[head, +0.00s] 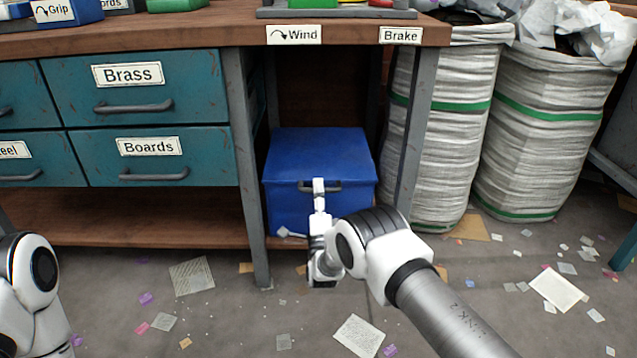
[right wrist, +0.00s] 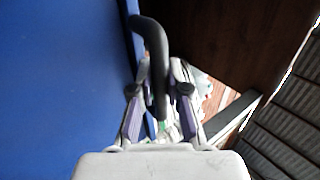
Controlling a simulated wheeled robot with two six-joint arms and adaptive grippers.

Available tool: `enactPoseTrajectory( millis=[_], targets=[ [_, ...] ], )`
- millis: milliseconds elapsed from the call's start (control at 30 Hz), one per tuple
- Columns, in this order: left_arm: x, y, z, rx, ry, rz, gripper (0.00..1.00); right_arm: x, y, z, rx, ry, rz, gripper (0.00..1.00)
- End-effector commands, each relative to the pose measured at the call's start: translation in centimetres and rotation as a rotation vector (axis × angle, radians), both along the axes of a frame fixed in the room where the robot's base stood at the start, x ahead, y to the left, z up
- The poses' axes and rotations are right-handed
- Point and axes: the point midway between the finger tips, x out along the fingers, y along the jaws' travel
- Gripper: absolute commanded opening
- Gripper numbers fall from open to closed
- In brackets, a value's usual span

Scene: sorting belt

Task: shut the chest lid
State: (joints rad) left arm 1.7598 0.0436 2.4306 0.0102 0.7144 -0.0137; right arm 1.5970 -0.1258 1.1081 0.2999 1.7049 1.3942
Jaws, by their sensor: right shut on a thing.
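The lid also fills the left of the right wrist view (right wrist: 60,80). A dark bar handle (head: 333,188) is at the front edge. My right gripper (head: 318,184) is at this handle from the front. In the right wrist view the curved handle (right wrist: 156,50) passes between the fingers of my right gripper (right wrist: 157,88), which is shut on it. My left gripper is out of view.
A bench leg (head: 250,170) stands left of the chest and another (head: 414,130) right of it. Teal drawers (head: 140,85) are at the left. Tall striped sacks (head: 452,120) stand at the right. Paper scraps litter the floor.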

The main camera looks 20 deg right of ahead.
Motion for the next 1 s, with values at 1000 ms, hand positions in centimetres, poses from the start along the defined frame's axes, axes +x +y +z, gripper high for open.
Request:
enactPoseTrajectory(
  millis=[1000],
  targets=[
    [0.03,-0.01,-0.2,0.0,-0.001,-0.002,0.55,-0.31,0.09,-0.82,0.0,0.004,0.0,0.27]
  ],
)
